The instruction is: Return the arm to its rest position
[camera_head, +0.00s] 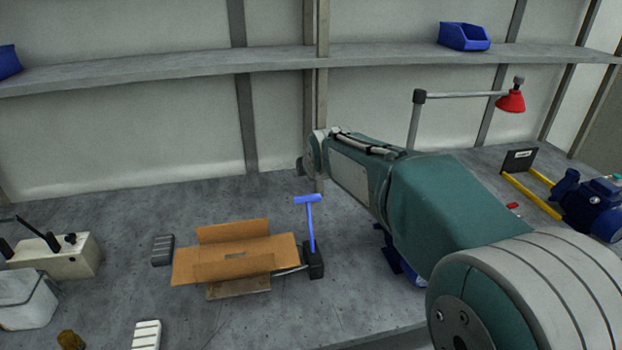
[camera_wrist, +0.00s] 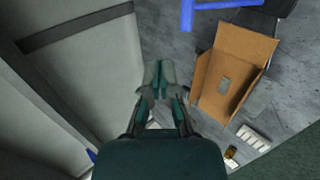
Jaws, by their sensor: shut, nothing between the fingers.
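My arm (camera_head: 440,210) reaches from the lower right of the head view toward the back of the grey workbench (camera_head: 210,320). My gripper shows in the wrist view (camera_wrist: 158,75), with its fingers together and nothing between them. It is above the bench near the back wall, apart from any object. In the head view the gripper is hidden behind the end of the arm.
An open cardboard box (camera_head: 235,258) and a blue T-shaped handle on a black base (camera_head: 315,262) stand left of my arm. A shelf (camera_head: 200,66) runs along the wall above. A red lamp (camera_head: 511,101) and blue pump (camera_head: 592,207) are at right.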

